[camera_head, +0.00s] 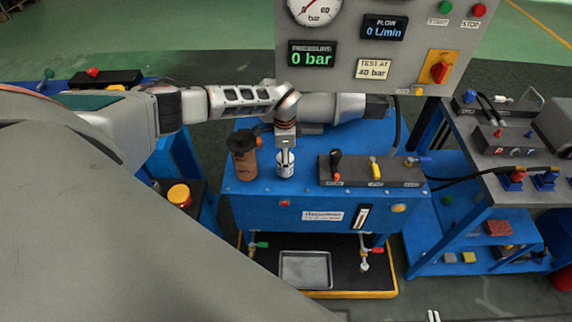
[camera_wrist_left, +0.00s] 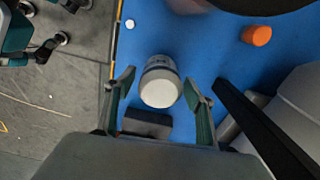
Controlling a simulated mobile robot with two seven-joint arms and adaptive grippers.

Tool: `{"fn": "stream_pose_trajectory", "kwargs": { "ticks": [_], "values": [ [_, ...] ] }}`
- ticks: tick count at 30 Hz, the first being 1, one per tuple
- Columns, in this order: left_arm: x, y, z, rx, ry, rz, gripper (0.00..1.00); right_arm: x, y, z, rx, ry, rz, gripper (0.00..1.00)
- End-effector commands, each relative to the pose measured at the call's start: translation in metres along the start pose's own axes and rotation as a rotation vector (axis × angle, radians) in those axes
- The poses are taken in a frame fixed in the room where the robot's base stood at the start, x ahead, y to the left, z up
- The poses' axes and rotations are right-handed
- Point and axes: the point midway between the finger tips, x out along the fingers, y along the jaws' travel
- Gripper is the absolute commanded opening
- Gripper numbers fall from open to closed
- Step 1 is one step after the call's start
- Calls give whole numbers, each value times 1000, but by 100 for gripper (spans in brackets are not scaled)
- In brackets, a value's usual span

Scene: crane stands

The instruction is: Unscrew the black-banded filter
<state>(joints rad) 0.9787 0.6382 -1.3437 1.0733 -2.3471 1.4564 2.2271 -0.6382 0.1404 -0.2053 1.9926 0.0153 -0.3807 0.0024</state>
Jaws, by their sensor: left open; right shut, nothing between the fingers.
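A pale cylinder (camera_wrist_left: 160,88), grey-white with a dark band at its far end, stands between the spread fingers of my left gripper (camera_wrist_left: 160,83) in the left wrist view. A gap shows on each side, so it is not gripped. In the head view a white filter with dark markings (camera_head: 285,165) stands on the blue bench (camera_head: 290,205), right under my left wrist. A brown canister with a black top (camera_head: 243,162) stands just left of it. My right gripper (camera_head: 433,315) shows only as two pale tips at the bottom edge, shut and empty.
A grey lever panel (camera_head: 345,183) is right of the filter. A gauge board (camera_head: 385,45) rises behind. A metal tray (camera_head: 305,268) lies below the bench front. A blue cart (camera_head: 490,215) stands at right. In the wrist view an orange cap (camera_wrist_left: 256,36) is at upper right.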

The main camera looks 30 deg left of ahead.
Motion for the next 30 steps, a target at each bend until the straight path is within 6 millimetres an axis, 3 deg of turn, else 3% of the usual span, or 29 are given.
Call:
{"fn": "stream_pose_trajectory", "kwargs": {
  "ticks": [4,12,20,30],
  "values": [
    [-1,0,-1,61,1,-1,54,0,0,0,0,0,0,0],
    [0,-1,0,381,0,-1,54,0,0,0,0,0,0,0],
    [-1,-2,0,515,0,-2,54,0,0,0,0,0,0,0],
    [-1,-2,0,877,0,-1,54,0,0,0,0,0,0,0]
  ]
}}
